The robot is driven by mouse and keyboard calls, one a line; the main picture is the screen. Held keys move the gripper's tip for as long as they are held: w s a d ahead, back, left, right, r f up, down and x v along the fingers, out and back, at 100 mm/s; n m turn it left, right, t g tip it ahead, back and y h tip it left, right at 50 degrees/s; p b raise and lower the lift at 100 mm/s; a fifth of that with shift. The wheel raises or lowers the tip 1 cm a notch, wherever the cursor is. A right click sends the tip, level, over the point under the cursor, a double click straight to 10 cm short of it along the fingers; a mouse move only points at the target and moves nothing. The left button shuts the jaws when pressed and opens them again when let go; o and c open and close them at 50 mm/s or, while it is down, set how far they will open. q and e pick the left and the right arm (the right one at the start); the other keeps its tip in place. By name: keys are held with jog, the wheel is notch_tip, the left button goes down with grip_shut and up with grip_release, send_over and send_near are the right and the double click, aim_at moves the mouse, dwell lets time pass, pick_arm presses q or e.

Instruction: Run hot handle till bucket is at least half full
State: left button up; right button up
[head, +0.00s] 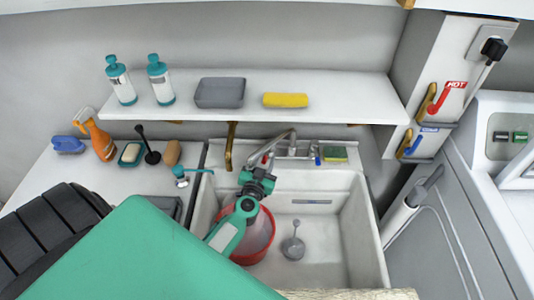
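A red bucket (262,255) stands in the left part of the white sink (345,235), partly hidden by my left arm. Its inside looks greyish pink; I cannot tell its water level. A grey faucet (283,139) rises behind it, with a small red handle (265,159) on its left and a blue one (317,159) on its right. On the right wall panel is a red lever labelled HOT (439,98), with a blue lever (414,143) below. My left gripper (259,176) is above the bucket's back rim, near the faucet; its fingers are too small to read. My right gripper is out of view.
The left counter (90,180) holds an orange spray bottle (100,140) and several small items. A grey drain plug (293,247) lies in the sink.

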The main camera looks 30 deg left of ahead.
aim_at(267, 154)
pick_arm(q)
jog(key=shift+x, duration=1.85)
jog(key=shift+c, duration=0.4)
grip_shut()
